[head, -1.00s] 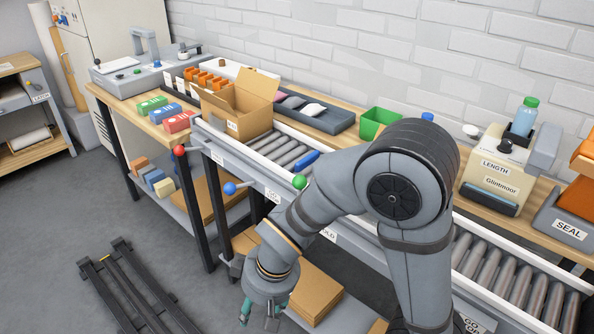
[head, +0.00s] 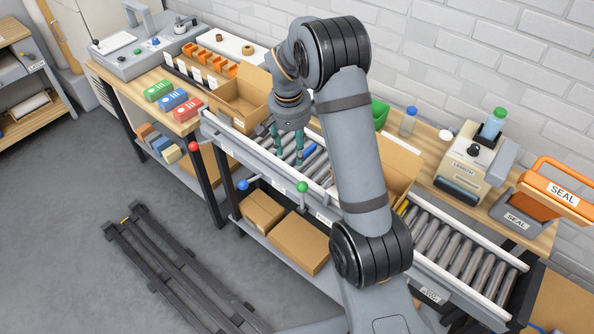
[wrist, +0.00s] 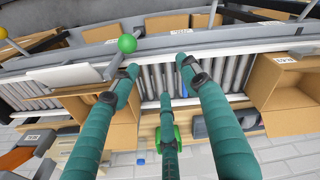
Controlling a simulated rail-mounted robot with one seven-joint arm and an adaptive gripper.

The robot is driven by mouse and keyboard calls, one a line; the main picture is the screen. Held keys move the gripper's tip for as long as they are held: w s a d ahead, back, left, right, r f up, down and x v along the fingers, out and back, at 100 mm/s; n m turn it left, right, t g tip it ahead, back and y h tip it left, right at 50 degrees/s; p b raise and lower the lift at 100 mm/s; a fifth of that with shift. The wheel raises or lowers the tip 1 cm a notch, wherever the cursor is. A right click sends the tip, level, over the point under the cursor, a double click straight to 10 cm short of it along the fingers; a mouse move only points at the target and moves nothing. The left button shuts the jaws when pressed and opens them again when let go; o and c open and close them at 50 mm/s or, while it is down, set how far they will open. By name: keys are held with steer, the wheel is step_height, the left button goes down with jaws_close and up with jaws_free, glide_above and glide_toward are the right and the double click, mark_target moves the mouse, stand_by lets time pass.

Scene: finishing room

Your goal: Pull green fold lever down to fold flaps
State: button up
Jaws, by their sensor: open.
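The green ball-ended fold lever (head: 302,187) sticks out from the front rail of the roller conveyor (head: 345,215). In the wrist view its green ball (wrist: 127,43) shows at upper left, near one fingertip in the picture. My gripper (head: 288,154) points down over the rollers, behind the green lever, with its teal fingers spread and nothing between them. The wrist view shows the spread fingers (wrist: 160,75) too. An open cardboard box (head: 238,117) stands on the conveyor left of my gripper. Another box (head: 398,166) with raised flaps is partly hidden behind my arm.
A red-ball lever (head: 194,146) and a blue-ball lever (head: 243,185) stand left of the green one on the same front side. A blue object (head: 308,151) lies at the rollers beside my fingers. Flat cartons (head: 299,243) lie on the shelf below.

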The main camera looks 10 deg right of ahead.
steer(key=m, duration=0.1)
steer(key=m+g, duration=0.2)
steer(key=m, duration=0.2)
glide_toward(302, 182)
steer(key=shift+h, duration=0.3)
steer(key=f, duration=0.3)
steer(key=f+p, duration=0.1)
steer(key=f, duration=0.2)
steer(key=s+f+p, duration=0.1)
steer(key=f, duration=0.2)
steer(key=shift+d+f, duration=0.2)
steer(key=shift+f, duration=0.2)
steer(key=shift+c, duration=0.3)
jaws_close()
